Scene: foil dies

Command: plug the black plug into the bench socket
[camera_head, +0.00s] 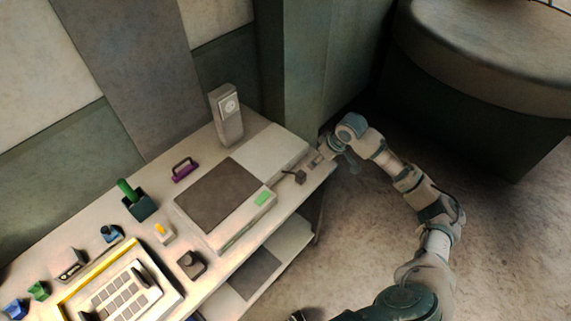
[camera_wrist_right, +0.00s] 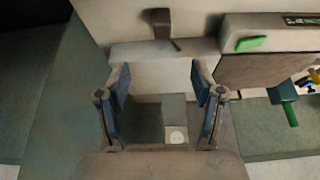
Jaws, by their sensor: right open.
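The black plug (camera_head: 300,177), a small dark block with a thin stem, is on the bench near its right end. It also shows at the top of the right wrist view (camera_wrist_right: 161,17).
A purple handle (camera_head: 184,169), a green-handled tool in a dark holder (camera_head: 140,207) and a yellow-edged tray (camera_head: 65,303) lie farther left. A pale bare strip (camera_head: 270,150) lies between plate and plug.

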